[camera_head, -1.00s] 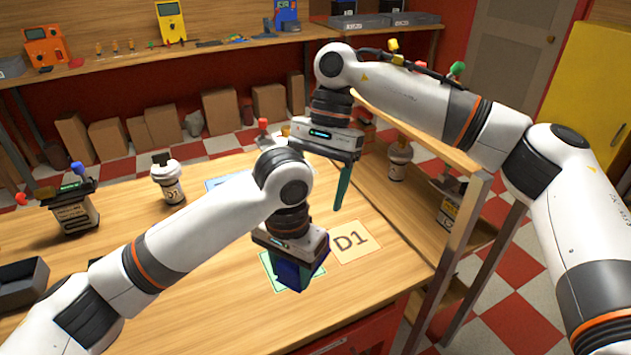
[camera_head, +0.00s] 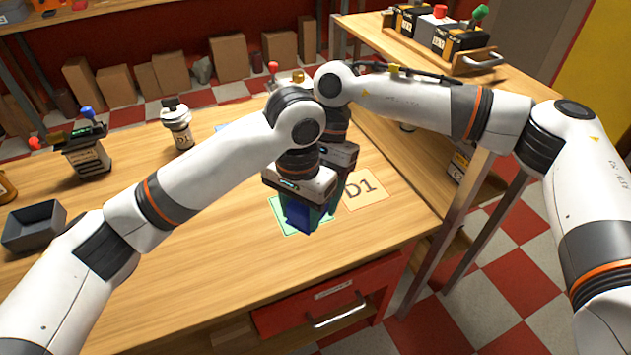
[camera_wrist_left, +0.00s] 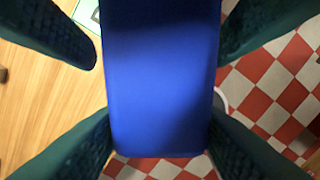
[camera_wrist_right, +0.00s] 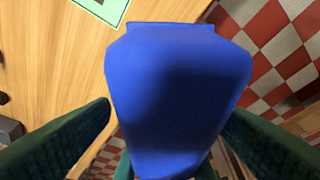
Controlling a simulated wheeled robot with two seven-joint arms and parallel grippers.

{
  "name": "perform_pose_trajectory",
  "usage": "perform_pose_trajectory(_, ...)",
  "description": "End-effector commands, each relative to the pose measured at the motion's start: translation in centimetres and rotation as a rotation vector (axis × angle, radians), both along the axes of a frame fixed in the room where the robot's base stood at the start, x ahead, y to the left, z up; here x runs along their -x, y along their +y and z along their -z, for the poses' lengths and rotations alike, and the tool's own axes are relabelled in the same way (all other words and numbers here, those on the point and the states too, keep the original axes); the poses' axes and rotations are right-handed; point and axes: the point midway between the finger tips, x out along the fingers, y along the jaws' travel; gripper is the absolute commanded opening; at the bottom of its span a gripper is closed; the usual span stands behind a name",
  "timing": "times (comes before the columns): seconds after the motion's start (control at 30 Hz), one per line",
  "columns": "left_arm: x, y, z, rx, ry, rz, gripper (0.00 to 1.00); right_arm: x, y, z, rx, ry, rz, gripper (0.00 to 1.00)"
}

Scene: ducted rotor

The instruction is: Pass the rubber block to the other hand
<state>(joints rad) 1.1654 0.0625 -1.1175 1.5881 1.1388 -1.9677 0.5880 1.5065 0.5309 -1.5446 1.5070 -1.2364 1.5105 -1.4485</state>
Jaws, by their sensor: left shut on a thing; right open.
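The rubber block is blue and shows in the head view (camera_head: 302,217), held above the table. My left gripper (camera_head: 298,203) is shut on it from above. In the left wrist view the block (camera_wrist_left: 160,85) fills the middle, with dark green fingers at both sides. My right gripper (camera_head: 334,190) is just behind and right of the left one, partly hidden by it. In the right wrist view the block (camera_wrist_right: 180,95) lies between its open fingers, with a gap visible at the left finger. Whether the right finger touches the block I cannot tell.
A grey bin (camera_head: 34,226), a dark device (camera_head: 85,155) and a white bottle (camera_head: 177,127) stand on the left. A wooden shelf stands on the right. The table's front is clear.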

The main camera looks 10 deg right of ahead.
Motion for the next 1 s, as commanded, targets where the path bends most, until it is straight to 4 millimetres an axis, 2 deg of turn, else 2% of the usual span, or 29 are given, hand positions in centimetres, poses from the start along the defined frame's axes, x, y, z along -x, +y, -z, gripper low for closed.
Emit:
perform_pose_trajectory(0.1, -0.01, -0.01, -0.03, 0.001, -0.001, 0.0, 0.22, 0.01, 0.01, 0.0, 0.0, 0.0, 0.0, 0.71)
perform_pose_trajectory(0.4, 0.06, -0.08, -0.04, 0.001, 0.0, 0.003, 0.22, -0.02, 0.05, -0.05, -0.001, -0.001, -0.001, 0.22)
perform_pose_trajectory(0.43, 0.07, -0.09, -0.04, 0.002, 0.001, 0.004, 0.22, -0.03, 0.05, -0.06, -0.002, -0.001, 0.0, 0.2)
perform_pose_trajectory(0.47, 0.1, -0.12, -0.05, 0.002, 0.001, 0.005, 0.48, -0.04, 0.07, -0.1, -0.003, -0.002, -0.001, 0.2)
perform_pose_trajectory(0.6, 0.1, -0.12, -0.04, 0.002, 0.001, 0.004, 0.71, -0.04, 0.08, -0.11, -0.003, -0.002, -0.001, 0.2)
perform_pose_trajectory(0.87, 0.03, -0.04, -0.05, 0.001, 0.001, 0.001, 0.71, -0.03, 0.03, -0.08, -0.001, -0.001, -0.001, 0.2)
perform_pose_trajectory(1.0, -0.02, -0.05, -0.98, 0.001, -0.001, 0.001, 0.71, -0.01, 0.02, -0.08, 0.0, 0.0, -0.001, 0.2)
